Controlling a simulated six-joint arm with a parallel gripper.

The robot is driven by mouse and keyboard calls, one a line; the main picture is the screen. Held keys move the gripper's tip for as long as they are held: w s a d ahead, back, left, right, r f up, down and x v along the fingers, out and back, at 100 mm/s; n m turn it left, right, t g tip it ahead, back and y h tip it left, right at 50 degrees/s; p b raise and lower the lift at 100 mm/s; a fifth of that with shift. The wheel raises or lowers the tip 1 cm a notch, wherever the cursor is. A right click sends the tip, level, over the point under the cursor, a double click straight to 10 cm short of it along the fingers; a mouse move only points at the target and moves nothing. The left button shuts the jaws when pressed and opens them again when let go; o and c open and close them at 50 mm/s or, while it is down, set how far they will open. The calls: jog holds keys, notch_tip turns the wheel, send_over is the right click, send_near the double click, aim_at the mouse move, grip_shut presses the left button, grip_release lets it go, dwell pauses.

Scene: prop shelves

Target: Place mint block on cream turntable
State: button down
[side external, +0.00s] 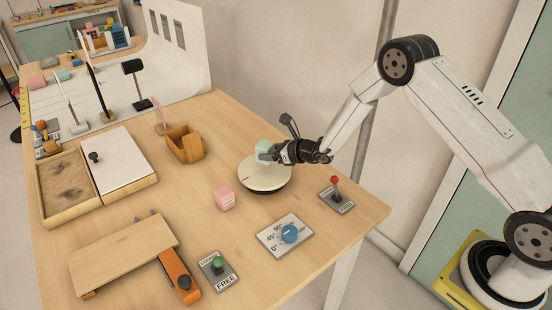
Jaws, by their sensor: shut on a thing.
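The mint block (263,147) is a small pale green cube over the cream turntable (258,182). My gripper (272,154) reaches in from the right and is shut on the block. The block is over the back half of the turntable's disc; whether it touches the surface or hangs just above it, I cannot tell. The gripper partly hides the block's right side. The turntable is a round cream disc with a dark base and a small red mark at its left edge.
A pink block (225,197) stands just left of the turntable. A red-knobbed lever (336,190), a blue dial plate (286,235) and a green-knobbed switch (218,267) lie at the front. A wooden holder (185,143) stands behind left. Bare tabletop lies around the pink block.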

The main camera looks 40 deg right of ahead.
jog(key=shift+w+f, duration=0.3)
jog(key=shift+f, duration=1.55)
jog(key=shift+f, duration=0.1)
grip_release()
jog(key=v, duration=1.2)
jog(key=shift+s, duration=0.1)
